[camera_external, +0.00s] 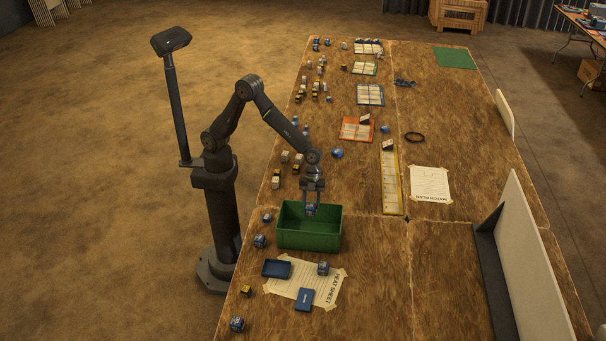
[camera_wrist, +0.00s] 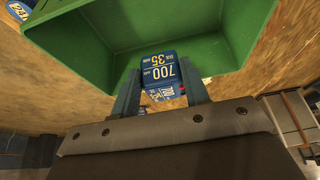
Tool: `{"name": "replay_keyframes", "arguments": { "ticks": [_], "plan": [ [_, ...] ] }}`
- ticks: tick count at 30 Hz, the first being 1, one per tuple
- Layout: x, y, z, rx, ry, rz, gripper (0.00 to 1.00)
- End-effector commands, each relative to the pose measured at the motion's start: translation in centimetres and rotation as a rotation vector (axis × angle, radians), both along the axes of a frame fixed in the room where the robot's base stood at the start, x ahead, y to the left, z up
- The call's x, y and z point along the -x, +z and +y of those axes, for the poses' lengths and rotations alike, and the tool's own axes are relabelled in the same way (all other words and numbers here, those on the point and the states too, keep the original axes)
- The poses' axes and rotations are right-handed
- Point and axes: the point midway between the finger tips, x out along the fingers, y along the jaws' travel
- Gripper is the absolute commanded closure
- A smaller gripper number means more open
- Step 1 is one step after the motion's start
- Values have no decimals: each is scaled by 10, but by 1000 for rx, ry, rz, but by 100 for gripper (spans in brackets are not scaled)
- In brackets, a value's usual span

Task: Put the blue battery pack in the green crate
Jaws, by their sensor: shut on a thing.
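The green crate (camera_external: 308,238) stands on the near part of the wooden table, open side up. My gripper (camera_external: 312,206) is over the crate's opening, pointing down. It is shut on a blue battery pack (camera_wrist: 162,72), which carries white and yellow print reading "700" and "35" in the wrist view. In the wrist view my gripper (camera_wrist: 160,90) has one finger on each side of the pack, and the green crate (camera_wrist: 110,40) fills the space behind it.
Other blue packs stand near the crate, one at its left (camera_external: 259,241) and one on the heat sheet (camera_external: 323,268). A blue open tray (camera_external: 277,268) and a blue lid (camera_external: 304,299) lie there too. A yellow strip tray (camera_external: 391,182) lies beyond. A white panel (camera_external: 525,255) stands at right.

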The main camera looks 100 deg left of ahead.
Motion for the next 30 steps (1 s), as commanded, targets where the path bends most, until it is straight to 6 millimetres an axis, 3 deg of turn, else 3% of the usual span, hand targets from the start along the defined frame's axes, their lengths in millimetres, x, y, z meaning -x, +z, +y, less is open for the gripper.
{"name": "replay_keyframes", "arguments": {
  "ticks": [15,30],
  "plan": [
    [1,-82,-1,-2,0,4,88],
    [0,-136,-1,-1,1,1,88]
  ]
}}
